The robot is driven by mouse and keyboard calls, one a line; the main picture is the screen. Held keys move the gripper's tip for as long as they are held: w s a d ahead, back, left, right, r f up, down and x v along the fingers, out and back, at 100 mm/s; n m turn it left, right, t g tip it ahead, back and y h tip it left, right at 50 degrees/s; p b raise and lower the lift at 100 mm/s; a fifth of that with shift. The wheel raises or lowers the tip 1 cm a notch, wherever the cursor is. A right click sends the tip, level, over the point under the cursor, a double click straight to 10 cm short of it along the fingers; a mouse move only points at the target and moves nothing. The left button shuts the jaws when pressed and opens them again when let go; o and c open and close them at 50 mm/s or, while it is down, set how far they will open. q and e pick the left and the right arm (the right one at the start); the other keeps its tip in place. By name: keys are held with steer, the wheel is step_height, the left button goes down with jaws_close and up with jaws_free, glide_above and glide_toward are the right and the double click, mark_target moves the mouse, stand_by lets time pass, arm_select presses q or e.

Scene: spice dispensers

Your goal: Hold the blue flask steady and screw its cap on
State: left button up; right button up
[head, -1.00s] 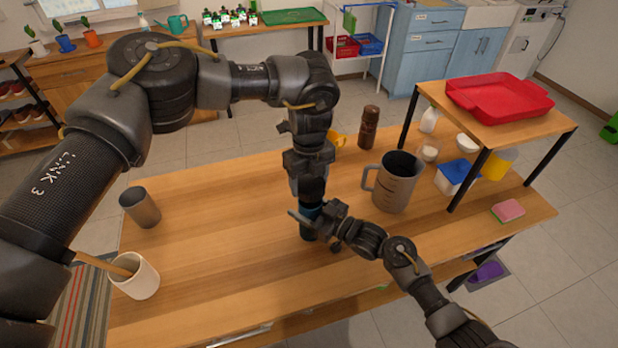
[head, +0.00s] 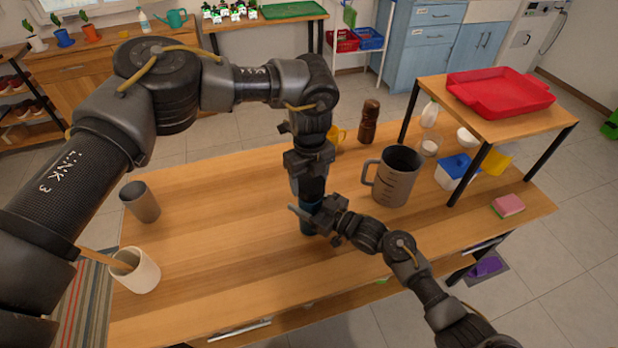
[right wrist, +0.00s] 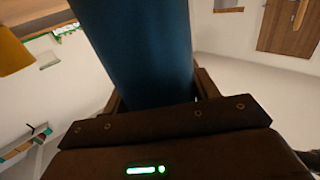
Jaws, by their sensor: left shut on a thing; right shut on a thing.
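The blue flask (head: 308,226) stands upright near the middle of the wooden table, mostly hidden by my grippers. My right gripper (head: 311,218) is shut around its body from the right. In the right wrist view the flask (right wrist: 140,45) fills the space between the fingers as a smooth dark blue cylinder. My left gripper (head: 312,194) points straight down over the flask's top and is shut on the cap. The cap itself is hidden by the fingers, so its seating on the flask cannot be told.
A large grey jug (head: 397,177) stands right of the grippers, with a brown grinder (head: 368,122) behind it. A grey cup (head: 140,202) and a white cup (head: 143,275) are at the left. A raised shelf (head: 540,118) holds a red tray (head: 500,92). The table's left-centre is clear.

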arm_select(q)
steer(key=shift+f, duration=0.5)
stand_by(0.3)
